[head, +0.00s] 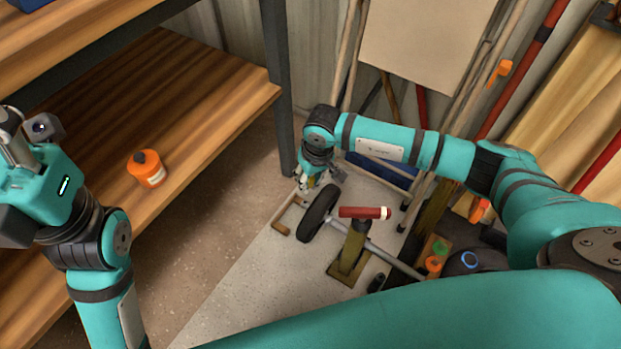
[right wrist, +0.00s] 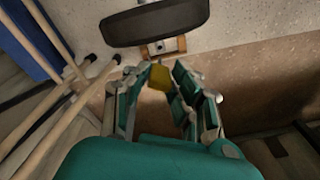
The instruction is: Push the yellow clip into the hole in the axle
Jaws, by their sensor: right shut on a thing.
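The yellow clip (right wrist: 159,78) is between the fingertips of my right gripper (right wrist: 161,80), which is shut on it. In the right wrist view the clip is a little below the axle's end (right wrist: 161,46), with a visible gap. The axle's hole cannot be made out. The black wheel (right wrist: 157,23) is just beyond that end. In the head view my right gripper (head: 316,181) is beside the wheel (head: 317,213), and the axle (head: 390,257) runs down to the right. My left gripper (head: 14,125) is at the left edge; its fingers are unclear.
A red cylinder (head: 364,212) lies on top of a wooden stand (head: 350,250) by the axle. A wooden shelf (head: 200,85) with an orange jar (head: 147,168) is on the left. Long poles (head: 347,60) lean behind the gripper.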

